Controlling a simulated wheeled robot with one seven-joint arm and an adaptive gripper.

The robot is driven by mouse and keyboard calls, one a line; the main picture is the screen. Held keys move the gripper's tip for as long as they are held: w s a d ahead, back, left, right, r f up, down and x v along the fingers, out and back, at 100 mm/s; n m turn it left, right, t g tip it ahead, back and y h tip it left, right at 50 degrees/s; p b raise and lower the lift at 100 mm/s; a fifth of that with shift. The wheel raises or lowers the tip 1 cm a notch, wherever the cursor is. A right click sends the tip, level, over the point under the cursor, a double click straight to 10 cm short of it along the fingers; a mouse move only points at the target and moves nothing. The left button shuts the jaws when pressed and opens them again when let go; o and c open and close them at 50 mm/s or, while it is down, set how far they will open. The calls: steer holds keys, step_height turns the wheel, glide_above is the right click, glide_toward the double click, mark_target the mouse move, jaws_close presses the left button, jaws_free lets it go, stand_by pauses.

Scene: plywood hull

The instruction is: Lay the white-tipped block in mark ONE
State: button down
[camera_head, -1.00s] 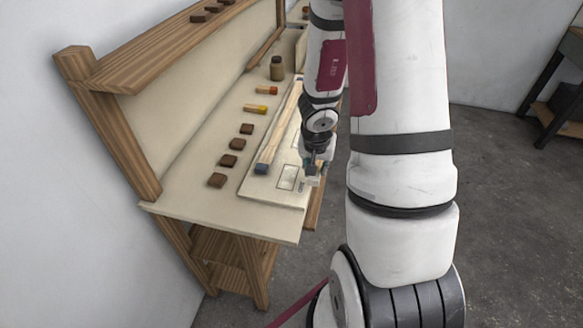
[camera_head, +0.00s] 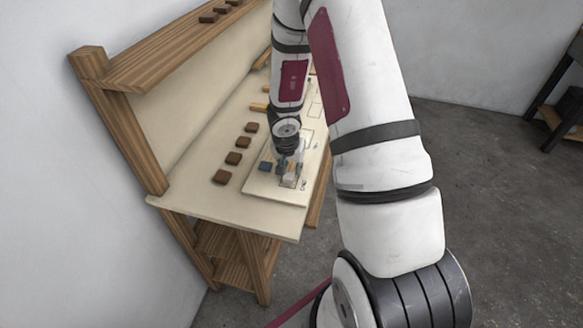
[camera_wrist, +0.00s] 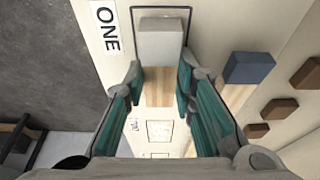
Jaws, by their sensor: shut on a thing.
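My gripper (camera_wrist: 159,90) is shut on a wooden block whose white end (camera_wrist: 160,45) points to the top of the wrist view. The bare wood of the block shows between the teal pads. The dark outline of mark ONE (camera_wrist: 161,8) frames the white end, with the ONE label (camera_wrist: 105,28) to its left. I cannot tell whether the block touches the board or hangs just above it. In the head view my gripper (camera_head: 289,172) is over the near end of the pale board (camera_head: 262,190), and the block is mostly hidden.
A blue-ended block (camera_wrist: 248,68) lies close to the right finger. Several dark brown blocks (camera_head: 222,177) form a row left of the board. Other outlined marks (camera_wrist: 160,132) lie farther along the board. An upright wooden post (camera_head: 118,120) carries a shelf at the left.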

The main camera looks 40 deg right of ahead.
steer(key=shift+f, duration=0.2)
steer(key=shift+f, duration=0.1)
steer(key=c, duration=1.3)
jaws_free()
steer(key=shift+c, duration=0.2)
